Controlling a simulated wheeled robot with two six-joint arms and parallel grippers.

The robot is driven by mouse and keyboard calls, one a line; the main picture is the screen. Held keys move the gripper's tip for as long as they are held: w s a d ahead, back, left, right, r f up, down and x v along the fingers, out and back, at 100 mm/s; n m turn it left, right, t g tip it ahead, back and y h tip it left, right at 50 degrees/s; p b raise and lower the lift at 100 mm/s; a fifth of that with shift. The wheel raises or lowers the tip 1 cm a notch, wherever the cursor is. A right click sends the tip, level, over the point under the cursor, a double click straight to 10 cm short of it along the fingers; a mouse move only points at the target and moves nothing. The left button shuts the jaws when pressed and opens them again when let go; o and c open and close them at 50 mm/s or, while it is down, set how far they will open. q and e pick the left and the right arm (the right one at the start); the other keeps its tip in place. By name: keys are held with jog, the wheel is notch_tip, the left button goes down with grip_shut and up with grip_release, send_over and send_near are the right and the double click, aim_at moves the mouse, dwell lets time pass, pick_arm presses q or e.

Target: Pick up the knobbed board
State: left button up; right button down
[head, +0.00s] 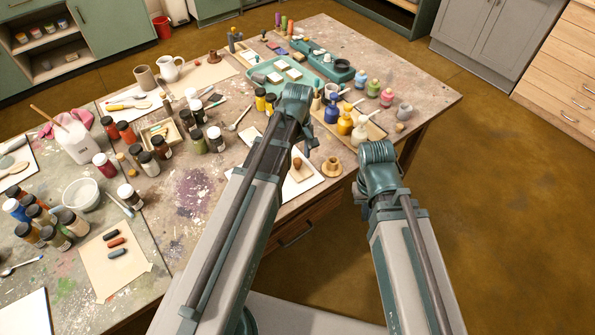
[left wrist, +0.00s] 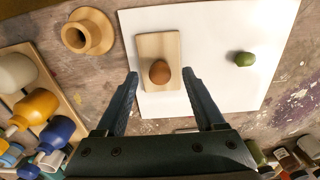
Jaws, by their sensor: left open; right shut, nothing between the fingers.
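The knobbed board (left wrist: 158,44) is a small, light wooden rectangle with a rounded brown knob (left wrist: 159,72) on top. It lies flat on a white sheet (left wrist: 215,40). My left gripper (left wrist: 160,76) is open and empty above it, with one fingertip on either side of the board's near part in the left wrist view. Contact with the board cannot be told. In the head view the board (head: 301,174) shows just right of my left arm, near the table's front edge. My right arm is at the right in the head view, its gripper hidden.
A wooden ring-shaped piece (left wrist: 88,32) stands left of the sheet; a green pebble-like thing (left wrist: 244,59) lies on its right. Paint bottles (left wrist: 36,106) stand on a tray at the left in the left wrist view. Many jars and tools crowd the table (head: 185,215).

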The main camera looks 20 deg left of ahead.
aim_at(299, 170)
pick_arm(q)
notch_tip(299, 170, down, 3)
jog(key=shift+r+b, duration=0.15)
jog(key=shift+b, duration=0.65)
jog(key=shift+r, duration=0.1)
pick_arm(e)
notch_tip(299, 170, down, 2)
jog(key=shift+f, duration=0.25)
pick_arm(q)
grip_shut()
